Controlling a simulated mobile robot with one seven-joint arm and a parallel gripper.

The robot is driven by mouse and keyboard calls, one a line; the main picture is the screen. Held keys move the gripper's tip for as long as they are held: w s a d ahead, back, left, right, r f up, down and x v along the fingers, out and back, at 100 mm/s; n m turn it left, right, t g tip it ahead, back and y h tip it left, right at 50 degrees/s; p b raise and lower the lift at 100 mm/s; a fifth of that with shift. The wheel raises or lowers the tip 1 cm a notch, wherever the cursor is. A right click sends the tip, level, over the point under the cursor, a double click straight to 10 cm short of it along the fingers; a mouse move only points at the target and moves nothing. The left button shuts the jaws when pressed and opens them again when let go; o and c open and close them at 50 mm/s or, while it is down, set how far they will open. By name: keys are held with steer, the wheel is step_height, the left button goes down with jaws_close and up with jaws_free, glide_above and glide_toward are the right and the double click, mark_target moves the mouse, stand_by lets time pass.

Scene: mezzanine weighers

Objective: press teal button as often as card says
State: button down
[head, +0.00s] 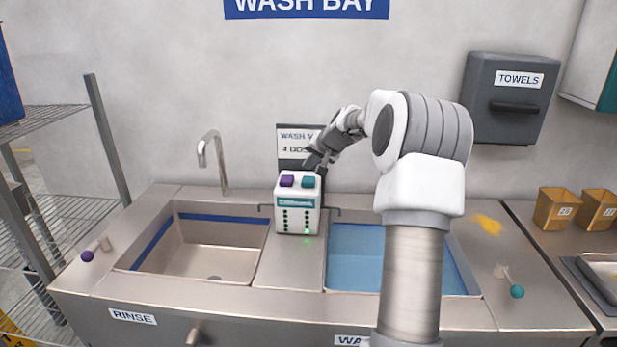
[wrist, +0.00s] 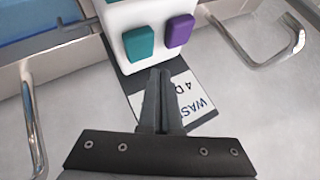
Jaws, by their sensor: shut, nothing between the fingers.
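A white dispenser box (head: 297,207) stands on the ledge between the two sink basins. On its top are a purple button (head: 287,181) and a teal button (head: 308,182). In the wrist view the teal button (wrist: 139,43) and the purple button (wrist: 179,30) both show uncovered. The card (head: 297,142) stands behind the box, reading "WASH M..." and "4 DOS..."; my arm hides the rest. A green light glows low on the box front. My gripper (wrist: 159,72) is shut and empty, its tips behind the box near the teal button, apart from it.
An empty rinse basin (head: 206,250) with a tap (head: 212,160) lies left, and a blue-water basin (head: 362,260) right. Metal handles flank the box. A towel dispenser (head: 508,98) hangs on the wall. Purple-knobbed (head: 87,256) and teal-knobbed (head: 517,291) levers sit at the sides.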

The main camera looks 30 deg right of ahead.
step_height(320, 180, up, 3)
steer(key=shift+r+p, duration=0.15)
steer(key=shift+p, duration=0.65)
stand_by(1.9)
step_height(320, 180, up, 4)
steer(key=p, duration=0.7)
steer(key=shift+f, duration=0.2)
steer(key=b, duration=0.5)
glide_above(310, 181)
step_height(310, 181, down, 8)
steer(key=shift+r, duration=0.2)
steer(key=shift+f+b, duration=0.55)
steer(key=shift+b, duration=0.05)
steer(key=shift+f, duration=0.1)
stand_by(1.1)
